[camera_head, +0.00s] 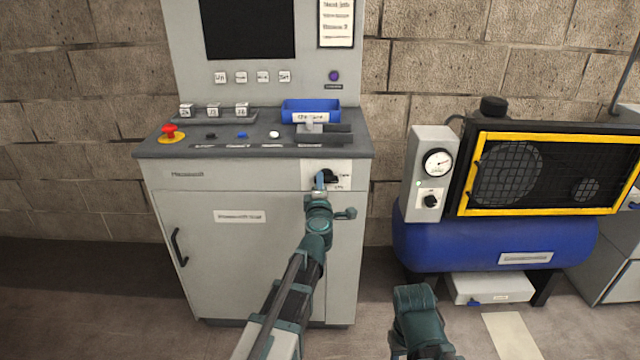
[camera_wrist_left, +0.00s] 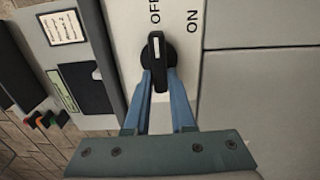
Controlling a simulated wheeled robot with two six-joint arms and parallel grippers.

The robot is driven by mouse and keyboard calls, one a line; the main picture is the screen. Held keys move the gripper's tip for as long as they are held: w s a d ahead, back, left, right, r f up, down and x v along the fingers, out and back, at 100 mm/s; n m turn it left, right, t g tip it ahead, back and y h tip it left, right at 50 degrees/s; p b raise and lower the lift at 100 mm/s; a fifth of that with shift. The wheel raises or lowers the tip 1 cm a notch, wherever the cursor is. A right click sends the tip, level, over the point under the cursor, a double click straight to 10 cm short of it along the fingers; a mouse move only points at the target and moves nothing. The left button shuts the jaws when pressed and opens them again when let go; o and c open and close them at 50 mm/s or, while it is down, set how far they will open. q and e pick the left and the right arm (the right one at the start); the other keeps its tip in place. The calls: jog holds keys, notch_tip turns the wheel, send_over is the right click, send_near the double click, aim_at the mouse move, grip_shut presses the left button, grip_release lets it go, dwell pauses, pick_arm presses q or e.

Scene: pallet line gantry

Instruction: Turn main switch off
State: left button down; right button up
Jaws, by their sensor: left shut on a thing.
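The main switch is a black rotary knob (camera_head: 330,175) on a white plate at the upper right of the grey cabinet's front. In the left wrist view the knob (camera_wrist_left: 160,46) has a white mark that points up towards the OFF label, with ON up to the right. My left gripper (camera_head: 319,182) is at the switch. Its blue fingers (camera_wrist_left: 159,84) are shut on the knob's lower end, one on each side. My right gripper's fingers do not show; only a teal part of my right arm is visible at the bottom.
The cabinet (camera_head: 240,255) has a console top with a red emergency button (camera_head: 169,131), several small buttons and a blue tray (camera_head: 311,106). A blue compressor (camera_head: 495,240) with a gauge box (camera_head: 431,172) stands to the right. Floor shows between them.

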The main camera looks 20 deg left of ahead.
pick_arm(q)
jog(key=shift+s, duration=0.1)
jog(key=c, duration=0.8)
grip_release()
jog(key=shift+o, duration=0.2)
